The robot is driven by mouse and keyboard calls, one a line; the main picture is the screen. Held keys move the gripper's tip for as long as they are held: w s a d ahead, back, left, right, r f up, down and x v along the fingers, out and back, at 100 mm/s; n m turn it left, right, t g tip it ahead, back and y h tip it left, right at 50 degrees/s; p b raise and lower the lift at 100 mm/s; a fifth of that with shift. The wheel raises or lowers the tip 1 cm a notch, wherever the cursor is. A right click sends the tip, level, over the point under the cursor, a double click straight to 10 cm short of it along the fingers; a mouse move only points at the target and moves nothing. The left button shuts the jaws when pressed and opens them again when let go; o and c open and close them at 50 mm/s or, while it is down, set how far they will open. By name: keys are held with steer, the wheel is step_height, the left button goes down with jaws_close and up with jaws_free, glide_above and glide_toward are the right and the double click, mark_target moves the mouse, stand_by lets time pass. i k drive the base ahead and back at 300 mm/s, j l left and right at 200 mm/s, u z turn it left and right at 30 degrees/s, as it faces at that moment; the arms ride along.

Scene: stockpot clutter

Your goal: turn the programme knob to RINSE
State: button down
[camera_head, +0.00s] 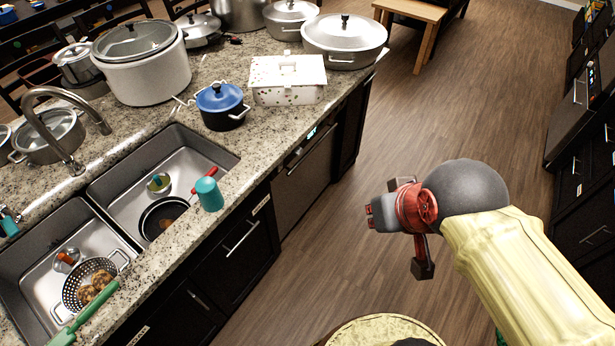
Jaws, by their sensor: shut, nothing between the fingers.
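My gripper (372,211) is in the camera_head view, right of centre, over the open floor. It points left toward the counter front, looks shut and has nothing visible in it. A dishwasher-like appliance (303,172) with a dark front is built in under the counter, left of my gripper and apart from it. A small lit display (311,133) shows near its top edge. I cannot make out a programme knob or a RINSE mark at this size and angle.
The granite counter (140,120) holds several pots, a blue-lidded pot (220,105) and a white patterned box (287,79). The double sink (110,215) holds pans; a teal cup (208,193) stands at its edge. Dark cabinets (585,190) line the right. The wooden floor (450,110) between is clear.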

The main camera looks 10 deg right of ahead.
mark_target(298, 151)
steer(key=i+l+u, duration=0.1)
steer(key=l, duration=0.25)
steer(key=i+l+u, duration=0.1)
steer(key=i+l, duration=0.25)
steer(key=l, duration=0.4)
steer(key=i+l+u, duration=0.15)
steer(key=l, duration=0.2)
